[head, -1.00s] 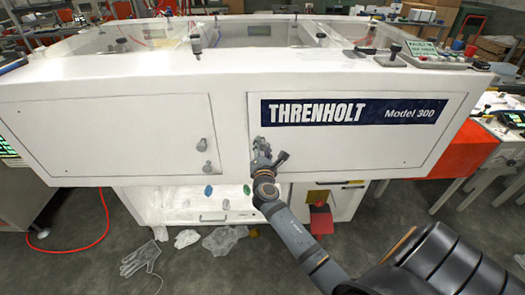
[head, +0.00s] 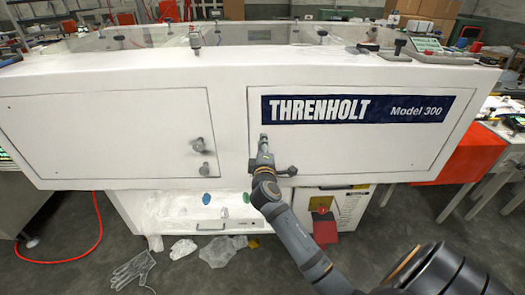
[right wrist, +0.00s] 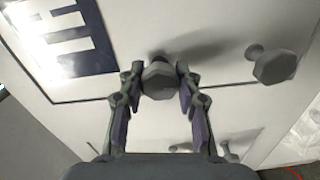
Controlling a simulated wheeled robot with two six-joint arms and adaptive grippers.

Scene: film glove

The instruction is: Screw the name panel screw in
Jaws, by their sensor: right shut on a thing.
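The name panel (head: 360,150) is the right white front panel of the machine, with a dark blue THRENHOLT plate (head: 385,109); part of the plate shows at upper left in the right wrist view (right wrist: 65,38). My right gripper (head: 264,143) is at the panel's left edge, below the plate's left end. In the right wrist view, its two fingers (right wrist: 157,82) are shut on the grey faceted head of the name panel screw (right wrist: 159,80). The screw's shank is mostly hidden behind the head. My left gripper is not in view.
The left panel has two grey knobs, an upper one (head: 198,146) and a lower one (head: 206,170). A red-orange box (head: 449,146) stands at the right. The panel face around my gripper is clear.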

